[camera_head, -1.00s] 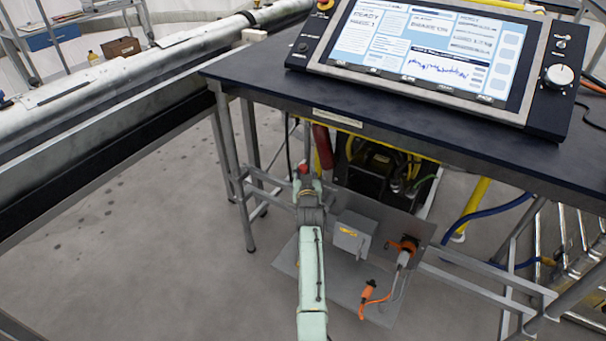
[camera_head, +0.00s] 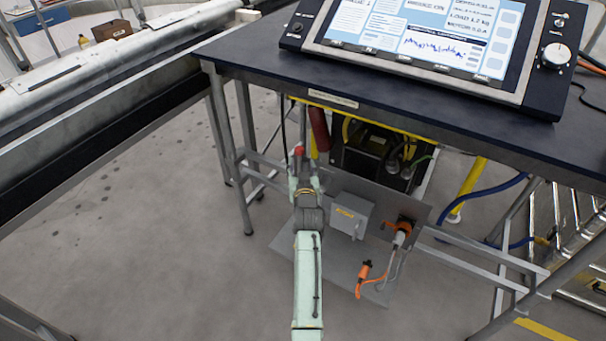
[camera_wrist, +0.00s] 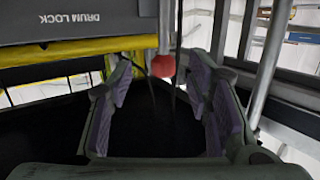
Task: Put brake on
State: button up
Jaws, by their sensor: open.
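A lever with a red ball knob (camera_head: 299,150) hangs on a grey rod below the table's front edge. In the wrist view the red knob (camera_wrist: 163,66) is at the lower end of the rod, close to a plate marked DRUM LOCK (camera_wrist: 65,28). My gripper (camera_head: 305,175) is just on the near side of the knob in the head view. In the wrist view its two fingers (camera_wrist: 160,92) are spread wide and empty. The knob appears between them in the picture, towards their tips; contact is not visible.
The dark table (camera_head: 225,62) with a control screen (camera_head: 420,35) stands above my gripper. Below are a grey box (camera_head: 350,215), an orange connector (camera_head: 365,270) and table legs. A large metal beam (camera_head: 90,85) is at left. The floor at lower left is clear.

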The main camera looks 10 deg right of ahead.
jog(key=shift+s+r, duration=0.2)
jog(key=shift+s, duration=0.9)
jog(key=shift+s+r, duration=0.2)
jog(key=shift+s, duration=0.85)
